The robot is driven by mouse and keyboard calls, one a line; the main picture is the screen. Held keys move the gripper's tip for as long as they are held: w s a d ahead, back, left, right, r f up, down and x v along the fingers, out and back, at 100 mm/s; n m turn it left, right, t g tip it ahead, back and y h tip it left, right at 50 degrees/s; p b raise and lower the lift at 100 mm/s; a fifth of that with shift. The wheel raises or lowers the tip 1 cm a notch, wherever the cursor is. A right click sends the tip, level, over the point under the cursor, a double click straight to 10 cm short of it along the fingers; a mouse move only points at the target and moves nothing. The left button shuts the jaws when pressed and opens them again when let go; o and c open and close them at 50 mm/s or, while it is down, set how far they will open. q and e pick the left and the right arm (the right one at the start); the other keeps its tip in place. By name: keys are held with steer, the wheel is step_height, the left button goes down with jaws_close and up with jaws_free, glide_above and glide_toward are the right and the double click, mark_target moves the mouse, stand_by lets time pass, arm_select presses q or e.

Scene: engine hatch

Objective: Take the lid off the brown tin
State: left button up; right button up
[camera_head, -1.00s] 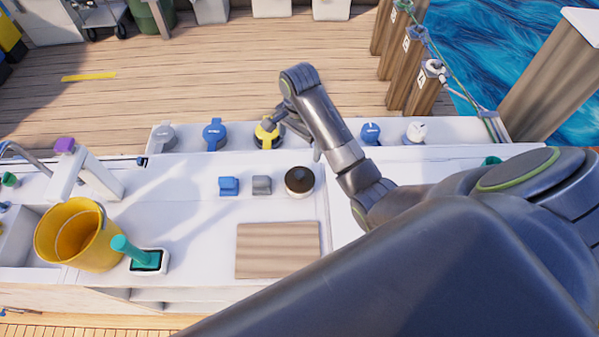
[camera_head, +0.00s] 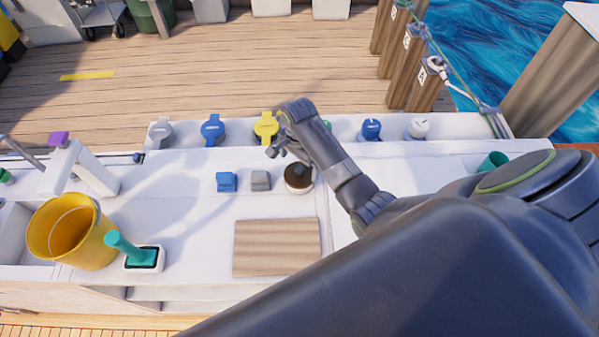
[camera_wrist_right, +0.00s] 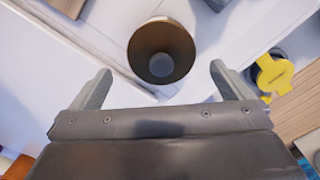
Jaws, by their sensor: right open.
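The brown tin (camera_head: 299,187) stands on the white counter, a short round tin with a dark top and a dark knob, which I take as its lid (camera_head: 299,172). In the right wrist view the tin (camera_wrist_right: 145,57) shows from above, with a grey round spot (camera_wrist_right: 162,65) in its middle. My right gripper (camera_head: 291,167) is just above and behind the tin. In the right wrist view the fingers of my right gripper (camera_wrist_right: 160,88) are wide apart and empty, with the tin ahead between them. My left gripper is not in view.
A grey block (camera_head: 261,181) and a blue block (camera_head: 227,182) sit left of the tin. A wooden board (camera_head: 276,248) lies in front. A yellow switch (camera_head: 266,128) and several others line the back ledge. A yellow bucket (camera_head: 72,235) stands at left.

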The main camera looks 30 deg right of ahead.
mark_target(300, 168)
steer(key=shift+w+d+f+p, duration=0.15)
steer(key=shift+f+p, duration=0.15)
steer(key=shift+f, duration=1.9)
steer(key=c, duration=0.8)
